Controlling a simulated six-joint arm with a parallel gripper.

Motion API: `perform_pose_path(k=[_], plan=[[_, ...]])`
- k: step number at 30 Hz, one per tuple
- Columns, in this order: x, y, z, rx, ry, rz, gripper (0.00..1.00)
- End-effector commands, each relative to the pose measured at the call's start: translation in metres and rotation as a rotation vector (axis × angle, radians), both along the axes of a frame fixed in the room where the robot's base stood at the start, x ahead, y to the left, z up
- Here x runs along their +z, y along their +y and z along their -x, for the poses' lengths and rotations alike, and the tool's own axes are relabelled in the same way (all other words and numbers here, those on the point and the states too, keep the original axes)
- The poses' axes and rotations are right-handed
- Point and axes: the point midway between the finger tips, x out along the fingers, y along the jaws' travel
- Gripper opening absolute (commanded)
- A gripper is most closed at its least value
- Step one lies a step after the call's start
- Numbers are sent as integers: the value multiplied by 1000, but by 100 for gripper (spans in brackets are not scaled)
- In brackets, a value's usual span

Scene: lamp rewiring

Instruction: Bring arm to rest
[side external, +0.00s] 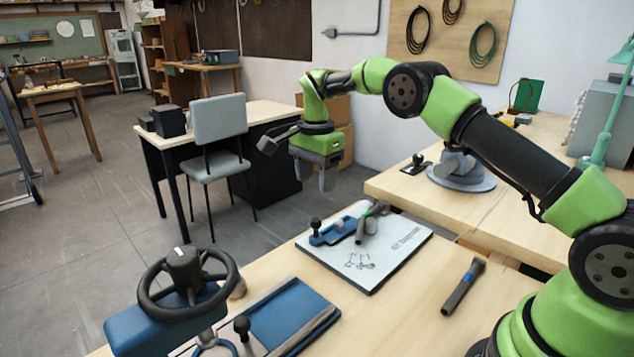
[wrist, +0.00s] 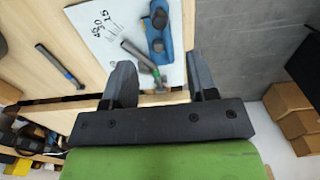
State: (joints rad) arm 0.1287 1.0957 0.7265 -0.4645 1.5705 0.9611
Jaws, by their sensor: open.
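My gripper (side external: 327,180) hangs from my green arm in the side external view, fingers pointing down, above and beyond the far edge of the white board. In the wrist view my gripper (wrist: 166,82) shows two dark fingers spread apart with nothing between them. The white board (side external: 393,262) lies on the wooden table with printed drawings on it. A blue holder (side external: 337,232) with a dark knob and a grey cylinder sit at its far edge. A grey and green tool (side external: 367,223) lies close by on the board.
A dark torch-like tool (side external: 463,287) lies on the table at right. A steering wheel (side external: 150,291) on a blue mount stands front left, beside a blue tray (side external: 290,312). A second table (side external: 400,185) is behind. A chair (side external: 218,165) and desk stand beyond open floor.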

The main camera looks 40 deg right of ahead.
Motion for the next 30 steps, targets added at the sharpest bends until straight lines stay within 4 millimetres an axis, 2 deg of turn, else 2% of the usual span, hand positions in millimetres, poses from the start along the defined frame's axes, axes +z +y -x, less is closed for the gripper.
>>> perform_pose_path(k=[4,8,12,18,24,30], plan=[[19,4,3,47,-26,-4,53],[62,14,16,169,-88,-8,53],[113,29,46,340,-177,-6,53],[165,49,106,576,-305,18,53],[189,66,177,798,-435,68,53],[183,78,246,996,-558,141,53]])
